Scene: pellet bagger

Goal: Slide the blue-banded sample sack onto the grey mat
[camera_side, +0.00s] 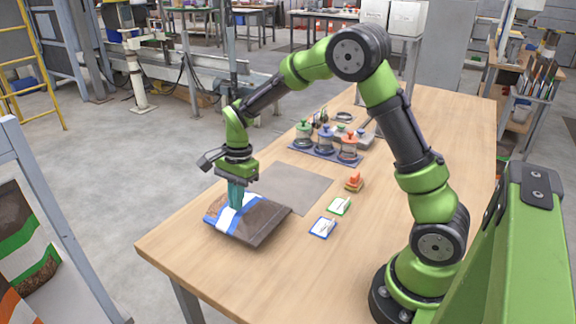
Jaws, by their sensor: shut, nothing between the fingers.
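The blue-banded sample sack (262,222) lies flat near the table's left front corner. It is brown with a blue band and a white patch at its left end. My gripper (236,204) points down at the sack's banded end, its teal fingers shut with nothing between them. The fingertips appear to be at the sack's top surface; whether they touch it I cannot tell. The grey mat (297,187) lies flat just behind the sack, toward the middle of the table. The sack's far edge is close to the mat's near edge; any overlap is unclear.
A blue-edged card (322,228) and a green-edged card (340,206) lie right of the sack. An orange block (354,182) sits right of the mat. A tray (325,155) with several lidded jars stands behind the mat. The wooden table's (290,275) front is clear.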

